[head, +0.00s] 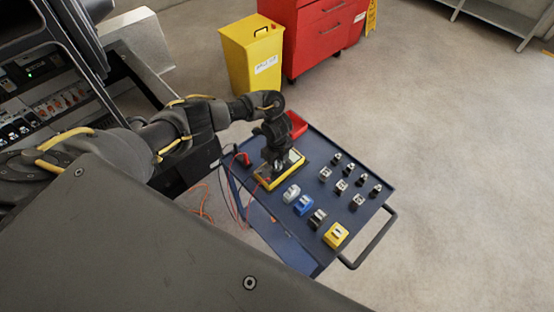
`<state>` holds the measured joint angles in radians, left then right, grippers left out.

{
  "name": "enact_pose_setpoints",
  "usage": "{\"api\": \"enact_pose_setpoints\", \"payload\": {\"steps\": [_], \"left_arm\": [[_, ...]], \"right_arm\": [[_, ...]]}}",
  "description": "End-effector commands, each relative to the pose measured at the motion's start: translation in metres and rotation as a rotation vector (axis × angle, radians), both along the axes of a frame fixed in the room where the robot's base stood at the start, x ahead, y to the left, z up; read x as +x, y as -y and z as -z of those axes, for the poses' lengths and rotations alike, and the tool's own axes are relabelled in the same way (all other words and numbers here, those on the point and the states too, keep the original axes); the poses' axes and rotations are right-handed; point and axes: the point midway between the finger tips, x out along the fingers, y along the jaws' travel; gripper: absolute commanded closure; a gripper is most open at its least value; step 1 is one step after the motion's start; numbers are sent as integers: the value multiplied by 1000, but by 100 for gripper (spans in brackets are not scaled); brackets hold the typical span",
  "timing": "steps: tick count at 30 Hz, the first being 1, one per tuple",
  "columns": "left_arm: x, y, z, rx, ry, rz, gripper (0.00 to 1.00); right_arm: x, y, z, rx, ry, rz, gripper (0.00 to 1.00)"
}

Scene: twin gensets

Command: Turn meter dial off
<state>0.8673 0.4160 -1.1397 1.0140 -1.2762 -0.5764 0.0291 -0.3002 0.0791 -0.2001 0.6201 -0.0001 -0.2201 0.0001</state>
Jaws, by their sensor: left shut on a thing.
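The yellow-edged meter (268,184) lies on the blue cart top (345,204), towards its back left. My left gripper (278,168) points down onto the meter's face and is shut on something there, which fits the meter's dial. The gripper and wrist cover the dial, so its setting cannot be read. Red and dark leads run from the left side of the meter over the cart's edge. My right gripper is not in view.
A red tray (297,125) sits behind the meter. Several small blocks, including a blue one (303,205) and a yellow one (336,235), stand to the right. A yellow bin (250,58) and red cabinet (325,30) stand behind. Floor at right is clear.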

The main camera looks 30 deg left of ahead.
Motion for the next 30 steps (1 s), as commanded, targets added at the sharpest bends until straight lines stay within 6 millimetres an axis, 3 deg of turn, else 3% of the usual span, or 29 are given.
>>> {"api": "enact_pose_setpoints", "payload": {"steps": [15,16,21,30], "left_arm": [[0,0,0,0,1,-20,100],[0,0,0,0,1,-20,86],[0,0,0,0,1,-19,65],[0,0,-2,0,1,-18,65]], "right_arm": [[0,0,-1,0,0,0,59],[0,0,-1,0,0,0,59],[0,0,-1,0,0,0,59],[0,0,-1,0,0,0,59]]}}
